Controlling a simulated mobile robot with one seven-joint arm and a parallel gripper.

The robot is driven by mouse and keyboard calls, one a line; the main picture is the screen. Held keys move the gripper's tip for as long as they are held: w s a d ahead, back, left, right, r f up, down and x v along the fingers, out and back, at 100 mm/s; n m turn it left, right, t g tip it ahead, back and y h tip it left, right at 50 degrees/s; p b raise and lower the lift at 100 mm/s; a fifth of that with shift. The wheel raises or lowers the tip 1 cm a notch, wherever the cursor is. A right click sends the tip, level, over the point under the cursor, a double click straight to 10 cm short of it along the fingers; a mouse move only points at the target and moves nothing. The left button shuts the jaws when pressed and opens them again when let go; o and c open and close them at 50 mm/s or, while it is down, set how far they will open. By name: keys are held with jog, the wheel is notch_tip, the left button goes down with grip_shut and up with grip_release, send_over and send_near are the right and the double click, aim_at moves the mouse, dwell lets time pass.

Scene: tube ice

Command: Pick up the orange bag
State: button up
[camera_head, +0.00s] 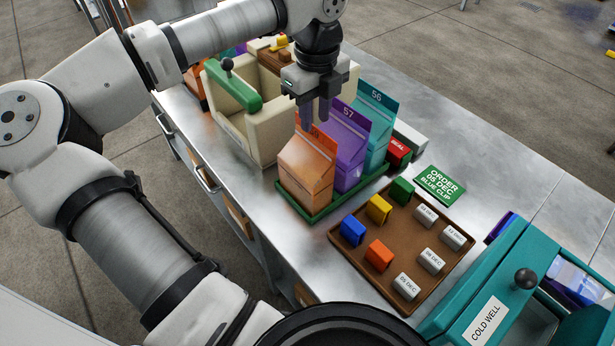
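The orange bag (307,172) stands upright at the near left end of a green tray (321,212), its top narrowing to a flat header with a partly hidden number. My gripper (314,116) points down right at this header. Its two fingers look apart with a narrow gap between them, and their tips overlap the header's upper edge in the picture. Whether they touch the header cannot be told. The bag appears to rest on the tray.
A purple bag marked 57 (346,150) and a teal bag marked 56 (374,125) stand close behind the orange one. A cream bin with a green handle (234,87) is at left. A brown tray (386,224) with coloured clips and a teal cold well (480,300) lie right.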

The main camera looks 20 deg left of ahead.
aim_at(315, 128)
notch_tip(315, 128, down, 4)
jog(key=shift+b, duration=0.55)
jog(key=shift+r, duration=0.1)
grip_shut()
dwell(0.8)
